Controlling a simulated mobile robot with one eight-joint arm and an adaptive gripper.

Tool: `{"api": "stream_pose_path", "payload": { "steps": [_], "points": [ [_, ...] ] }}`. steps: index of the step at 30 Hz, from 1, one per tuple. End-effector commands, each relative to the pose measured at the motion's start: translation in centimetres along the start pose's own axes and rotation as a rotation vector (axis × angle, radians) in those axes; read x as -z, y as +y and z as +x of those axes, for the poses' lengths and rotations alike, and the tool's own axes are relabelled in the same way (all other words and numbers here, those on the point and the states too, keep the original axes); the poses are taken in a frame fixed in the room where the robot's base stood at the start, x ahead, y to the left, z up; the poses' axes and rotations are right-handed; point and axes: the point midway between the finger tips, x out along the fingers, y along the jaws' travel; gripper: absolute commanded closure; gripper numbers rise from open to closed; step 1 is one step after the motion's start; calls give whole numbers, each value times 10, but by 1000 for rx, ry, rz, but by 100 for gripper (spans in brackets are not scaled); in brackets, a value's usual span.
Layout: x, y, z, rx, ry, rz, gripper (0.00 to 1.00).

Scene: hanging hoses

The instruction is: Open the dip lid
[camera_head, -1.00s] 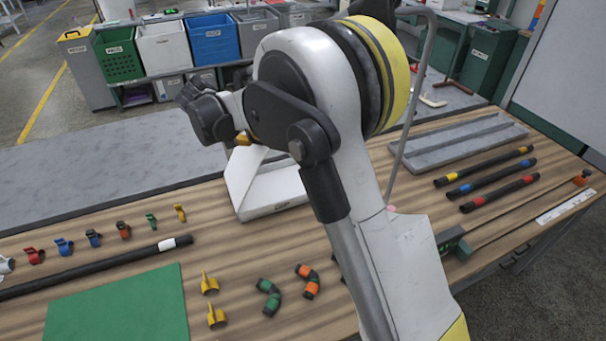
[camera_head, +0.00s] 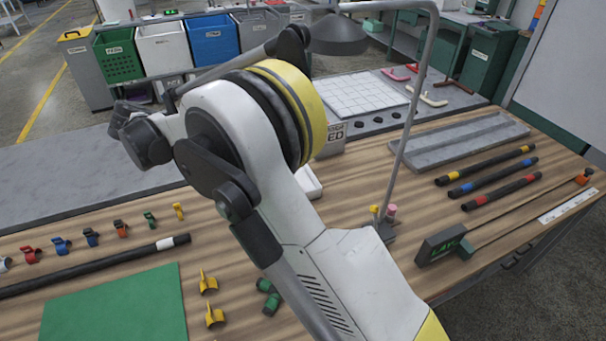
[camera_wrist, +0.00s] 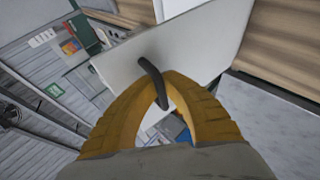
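In the wrist view a pale flat panel (camera_wrist: 118,66), apparently the dip lid, stands tilted in front of my gripper. A bent black handle (camera_wrist: 149,70) sticks out from it. The yellow fingers of my gripper (camera_wrist: 168,82) are drawn together around this handle, and the handle's lower end shows in the gap between them. In the head view my arm covers most of the white dip container, and only a white edge (camera_head: 308,182) shows beside the arm. I cannot make out my fingertips or the lid in the head view.
A grey lettered box (camera_head: 330,138) and a white grid plate (camera_head: 355,95) stand behind my arm. A thin upright metal pole (camera_head: 411,110) rises to its right. Banded black hoses (camera_head: 492,178) lie at the right; small coloured clips (camera_head: 92,238) and a green mat (camera_head: 115,308) lie at the left.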

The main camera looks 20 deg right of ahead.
Motion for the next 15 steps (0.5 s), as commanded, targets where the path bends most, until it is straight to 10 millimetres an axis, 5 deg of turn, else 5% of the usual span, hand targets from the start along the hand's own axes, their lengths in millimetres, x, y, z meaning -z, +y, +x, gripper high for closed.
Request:
{"api": "stream_pose_path", "payload": {
  "steps": [15],
  "points": [
    [14, -28, -28, -152, 7, -63, 100]
  ]
}}
